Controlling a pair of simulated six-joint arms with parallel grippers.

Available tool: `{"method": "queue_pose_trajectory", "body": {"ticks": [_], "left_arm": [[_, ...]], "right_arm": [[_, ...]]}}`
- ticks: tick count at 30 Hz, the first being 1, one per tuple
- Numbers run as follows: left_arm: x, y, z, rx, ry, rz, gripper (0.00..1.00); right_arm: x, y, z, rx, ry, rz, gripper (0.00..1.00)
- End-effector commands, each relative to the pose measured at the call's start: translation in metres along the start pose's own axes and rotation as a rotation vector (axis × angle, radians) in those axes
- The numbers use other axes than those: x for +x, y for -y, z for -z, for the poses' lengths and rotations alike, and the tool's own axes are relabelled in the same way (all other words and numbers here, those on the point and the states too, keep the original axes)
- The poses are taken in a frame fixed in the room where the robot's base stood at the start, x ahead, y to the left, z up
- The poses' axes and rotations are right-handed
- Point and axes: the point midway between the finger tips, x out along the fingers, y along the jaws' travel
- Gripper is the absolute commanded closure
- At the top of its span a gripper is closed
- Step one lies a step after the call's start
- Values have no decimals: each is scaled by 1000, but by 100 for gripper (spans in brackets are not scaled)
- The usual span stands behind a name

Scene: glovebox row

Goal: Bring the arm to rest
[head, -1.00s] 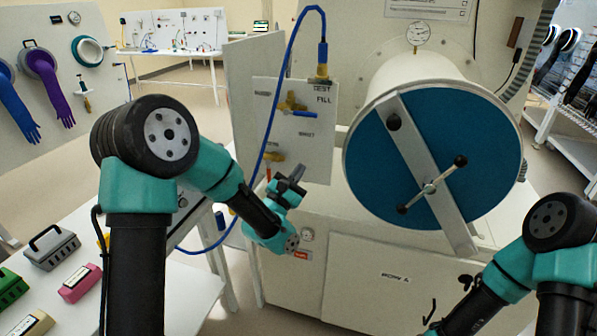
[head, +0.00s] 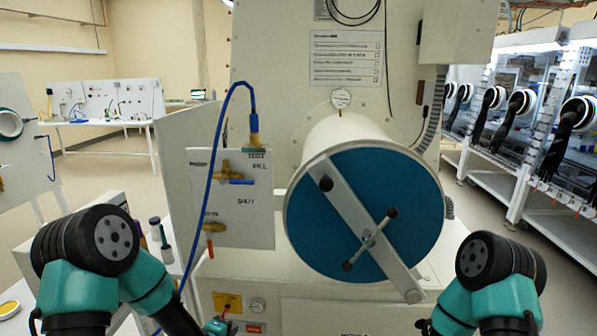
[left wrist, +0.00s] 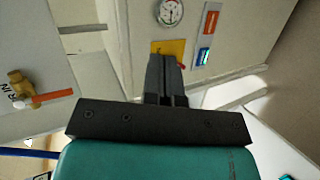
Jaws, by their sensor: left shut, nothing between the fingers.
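My left gripper (head: 216,326) is at the bottom edge of the head view, low in front of the white cabinet, and partly cut off. In the left wrist view its two dark fingers (left wrist: 166,76) are together with nothing between them. They point toward the cabinet front with the yellow label (left wrist: 172,47) and the gauge (left wrist: 170,12); I see no contact. My right arm (head: 490,285) is folded at the lower right of the head view. Only a dark bit near its gripper shows at the bottom edge, so its jaws cannot be made out.
The round blue chamber door (head: 310,225) with its crossbar stands ahead, closed. Left of it is a valve panel (head: 245,215) with a blue hose (head: 187,240) looping down close to my left arm. Gloveboxes (head: 540,120) line the right side. Open floor lies at the left.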

Motion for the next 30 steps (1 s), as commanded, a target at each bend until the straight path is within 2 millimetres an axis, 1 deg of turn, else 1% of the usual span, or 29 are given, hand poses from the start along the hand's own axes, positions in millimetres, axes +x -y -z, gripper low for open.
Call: {"method": "queue_pose_trajectory", "body": {"ticks": [1, 6, 8, 9, 11, 12, 16, 18, 22, 25, 30], "left_arm": [[-4, 24, -1, 62, 10, 73, 100], [-25, 94, -9, 290, 97, 303, 100], [-35, 118, -14, 367, 147, 377, 100], [-42, 133, -17, 415, 184, 425, 100], [-55, 154, -22, 486, 248, 490, 100], [-64, 169, -26, 532, 297, 531, 100], [-95, 208, -40, 663, 468, 636, 100], [-110, 224, -47, 716, 554, 671, 100], [-129, 240, -56, 777, 666, 702, 100], [-134, 245, -58, 795, 700, 707, 100], [-134, 245, -58, 798, 702, 707, 100]], "right_arm": [[0, 0, 0, 0, 0, 0, 57], [0, 0, 0, 0, 0, 0, 57], [0, 0, 0, 0, 0, 0, 57], [0, 0, 0, 0, 0, 0, 57], [0, 0, 0, 0, 0, 0, 57], [0, 0, 0, 0, 0, 0, 57], [0, 0, 0, 0, 0, 0, 57], [0, 0, 0, 0, 0, 0, 57], [0, 0, 0, 0, 0, 0, 57], [0, 0, 0, 0, 0, 0, 57], [0, 0, 0, 0, 0, 0, 57]]}}
